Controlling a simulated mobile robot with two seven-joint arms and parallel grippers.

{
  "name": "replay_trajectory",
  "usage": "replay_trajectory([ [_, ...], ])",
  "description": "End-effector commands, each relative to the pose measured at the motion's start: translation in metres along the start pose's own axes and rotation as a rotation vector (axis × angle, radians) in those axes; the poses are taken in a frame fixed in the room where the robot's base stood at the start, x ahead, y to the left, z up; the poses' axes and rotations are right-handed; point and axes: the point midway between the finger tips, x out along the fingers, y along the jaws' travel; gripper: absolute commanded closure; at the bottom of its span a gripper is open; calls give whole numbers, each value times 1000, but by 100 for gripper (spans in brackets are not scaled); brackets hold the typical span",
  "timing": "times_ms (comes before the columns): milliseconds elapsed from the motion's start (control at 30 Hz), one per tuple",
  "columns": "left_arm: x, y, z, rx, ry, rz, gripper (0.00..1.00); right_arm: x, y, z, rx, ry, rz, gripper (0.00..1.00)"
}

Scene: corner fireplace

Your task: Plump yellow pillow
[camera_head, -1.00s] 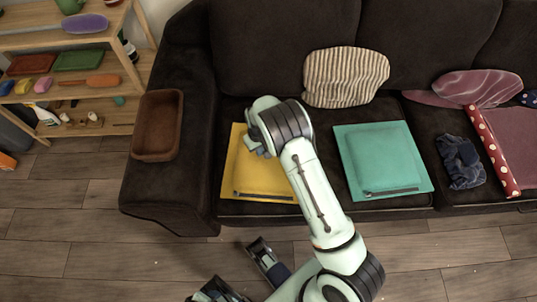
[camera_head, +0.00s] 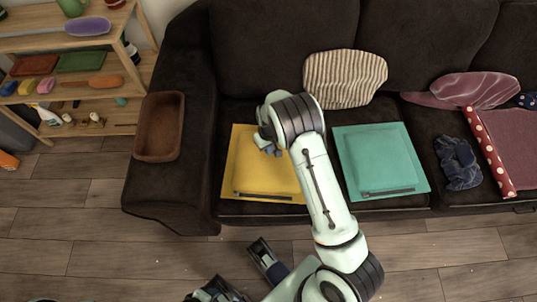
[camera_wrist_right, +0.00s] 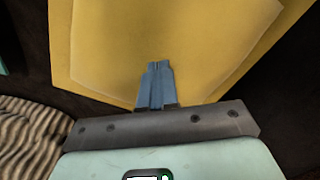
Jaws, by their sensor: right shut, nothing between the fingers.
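The yellow pillow (camera_head: 246,178) lies flat on the left seat of the dark sofa, with a zip along its front edge. My right gripper (camera_head: 270,148) is over the pillow's right half in the head view, and my arm covers part of that side. In the right wrist view, the blue-grey fingers (camera_wrist_right: 158,66) are shut together with nothing between them, in front of the yellow pillow (camera_wrist_right: 190,35). I cannot tell whether they touch it. My left gripper (camera_head: 242,272) shows partly at the bottom of the head view, its fingers apart and empty, over the floor.
A teal pillow (camera_head: 380,158) lies flat just right of my arm. A striped pillow (camera_head: 345,78) leans on the backrest. A brown tray (camera_head: 159,127) sits on the left armrest. Shelves stand at left.

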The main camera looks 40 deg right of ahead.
Motion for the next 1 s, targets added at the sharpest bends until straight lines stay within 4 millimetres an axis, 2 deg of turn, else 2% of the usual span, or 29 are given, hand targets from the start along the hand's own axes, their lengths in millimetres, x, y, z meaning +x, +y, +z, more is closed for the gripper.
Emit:
replay_trajectory([
  [167,2,0,0,1,-1,1,55,3,0,0,0,0,0,100],
  [667,23,-7,-1,-1,-8,-3,55,29,0,0,0,0,1,100],
  [1000,19,-7,-2,-4,-5,-6,55,24,5,3,1,0,1,100],
])
